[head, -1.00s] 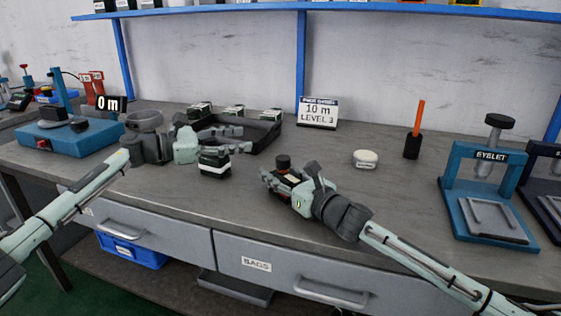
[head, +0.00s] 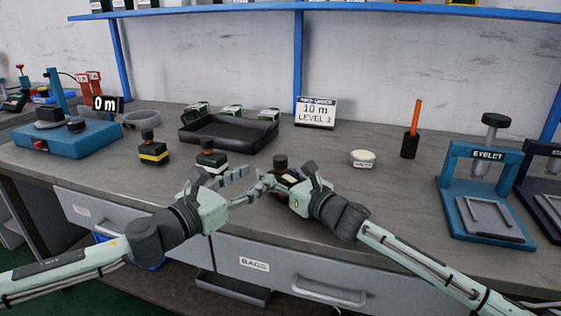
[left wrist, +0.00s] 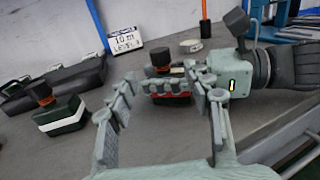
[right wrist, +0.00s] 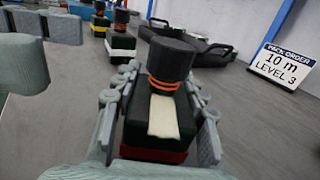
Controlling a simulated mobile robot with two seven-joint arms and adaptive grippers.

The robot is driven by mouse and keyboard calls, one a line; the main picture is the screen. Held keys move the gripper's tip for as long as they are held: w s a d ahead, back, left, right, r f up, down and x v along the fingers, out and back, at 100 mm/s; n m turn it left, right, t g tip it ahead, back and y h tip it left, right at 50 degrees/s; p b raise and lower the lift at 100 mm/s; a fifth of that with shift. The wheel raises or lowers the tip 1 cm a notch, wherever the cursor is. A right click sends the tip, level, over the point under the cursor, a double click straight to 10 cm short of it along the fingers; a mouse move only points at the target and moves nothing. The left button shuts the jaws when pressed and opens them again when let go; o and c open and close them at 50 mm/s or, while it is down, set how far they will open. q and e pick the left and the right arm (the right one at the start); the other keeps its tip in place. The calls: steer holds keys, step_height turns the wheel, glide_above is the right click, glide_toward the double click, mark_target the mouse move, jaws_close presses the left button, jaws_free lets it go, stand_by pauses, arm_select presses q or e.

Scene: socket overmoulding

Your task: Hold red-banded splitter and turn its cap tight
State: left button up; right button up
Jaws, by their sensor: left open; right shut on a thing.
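The red-banded splitter is a dark box with a black cap (head: 281,161) and a red band near its base. My right gripper (head: 279,186) is shut on its body. In the right wrist view the splitter (right wrist: 190,118) stands upright between the fingers; orange rings show under the cap (right wrist: 170,62) and a cream strip lies on the body. My left gripper (head: 246,184) is open and empty, left of the splitter and close to the right fingers. In the left wrist view its fingers (left wrist: 165,98) point toward the splitter's cap (left wrist: 159,58); contact cannot be told.
A white-banded splitter (head: 211,158) and a yellow-banded one (head: 153,150) stand to the left. Behind is a black tray (head: 232,147) with several dark boxes at its back. A white puck (head: 362,158), an orange-handled tool (head: 415,118) and an eyelet press (head: 487,190) are at right.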

mark_target(276, 164)
arm_select(q)
steer(key=x, duration=1)
steer(key=shift+s, duration=0.1)
jaws_close()
